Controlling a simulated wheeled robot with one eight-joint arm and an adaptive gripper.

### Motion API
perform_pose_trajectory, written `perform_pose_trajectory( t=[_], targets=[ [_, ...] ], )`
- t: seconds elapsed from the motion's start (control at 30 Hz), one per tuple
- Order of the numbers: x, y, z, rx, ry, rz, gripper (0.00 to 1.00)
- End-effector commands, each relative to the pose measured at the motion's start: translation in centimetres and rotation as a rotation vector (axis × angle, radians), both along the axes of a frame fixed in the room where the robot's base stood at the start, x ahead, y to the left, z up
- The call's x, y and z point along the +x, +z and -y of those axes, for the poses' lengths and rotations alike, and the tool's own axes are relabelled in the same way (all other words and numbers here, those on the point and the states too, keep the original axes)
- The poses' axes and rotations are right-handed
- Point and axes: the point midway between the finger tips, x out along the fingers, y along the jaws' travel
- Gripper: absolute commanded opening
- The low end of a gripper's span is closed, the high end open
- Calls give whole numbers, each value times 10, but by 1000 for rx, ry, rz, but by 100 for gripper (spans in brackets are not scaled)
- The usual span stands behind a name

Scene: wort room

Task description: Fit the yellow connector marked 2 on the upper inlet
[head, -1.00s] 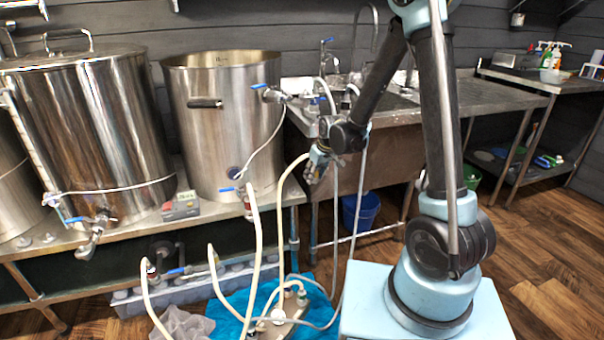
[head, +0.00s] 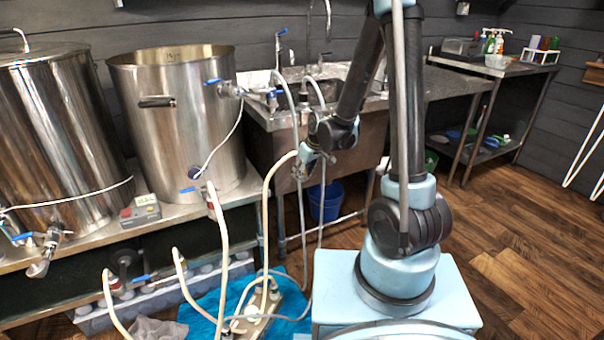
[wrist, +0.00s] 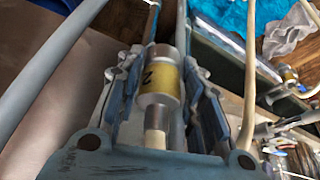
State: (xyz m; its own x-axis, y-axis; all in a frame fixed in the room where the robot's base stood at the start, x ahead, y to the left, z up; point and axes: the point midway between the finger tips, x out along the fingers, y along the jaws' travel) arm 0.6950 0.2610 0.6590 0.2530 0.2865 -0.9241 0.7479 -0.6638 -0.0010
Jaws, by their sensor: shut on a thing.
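My gripper (head: 306,163) is in front of the sink, right of the open steel kettle (head: 175,120). In the wrist view my gripper (wrist: 165,95) is shut on the yellow connector (wrist: 160,80). The connector is a metal cylinder with a yellow band marked 2, lying lengthwise between the fingers. A pale hose (head: 265,205) runs from the gripper down to floor level. A fitting with a blue-handled valve (head: 228,90) is high on the kettle's right side, up and left of my gripper; I cannot tell whether it is the upper inlet.
A lower blue-handled valve with a hose (head: 212,200) is on the kettle's front. A lidded kettle (head: 55,140) stands left. The sink (head: 340,130) is behind my arm. Several hoses rise from the floor near a blue cloth (head: 205,315). Open wooden floor (head: 520,260) lies right.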

Motion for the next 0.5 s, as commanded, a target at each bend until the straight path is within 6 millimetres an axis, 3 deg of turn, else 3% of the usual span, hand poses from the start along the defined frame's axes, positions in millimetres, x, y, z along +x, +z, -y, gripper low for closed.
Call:
perform_pose_trajectory(
  t=[0.5],
  targets=[
    [0, 21, 0, 0, 0, 0, 6]
  ],
)
